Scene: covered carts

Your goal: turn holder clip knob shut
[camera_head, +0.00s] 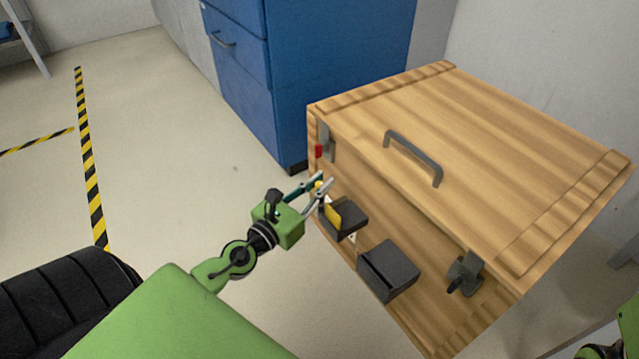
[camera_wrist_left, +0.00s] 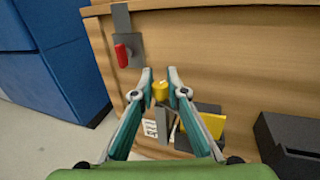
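A small yellow knob (camera_wrist_left: 160,91) sits on the front of the wooden crate, above a grey clip plate (camera_wrist_left: 162,125); it also shows in the head view (camera_head: 318,185). My left gripper (camera_wrist_left: 160,74) reaches to the crate front. Its two fingers stand apart on either side of the knob, and in the head view (camera_head: 325,179) they point at it. I see gaps beside the knob; firm contact does not show. A white printed card (camera_wrist_left: 150,128) is by the clip, partly hidden by a finger.
A black holder (camera_head: 348,222) with a yellow piece (camera_head: 332,214) is just right of the knob. A second black box (camera_head: 388,271) and a dark latch (camera_head: 465,274) are farther right. A red-handled latch (camera_head: 319,151) is up left. A blue cabinet (camera_head: 300,70) stands behind.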

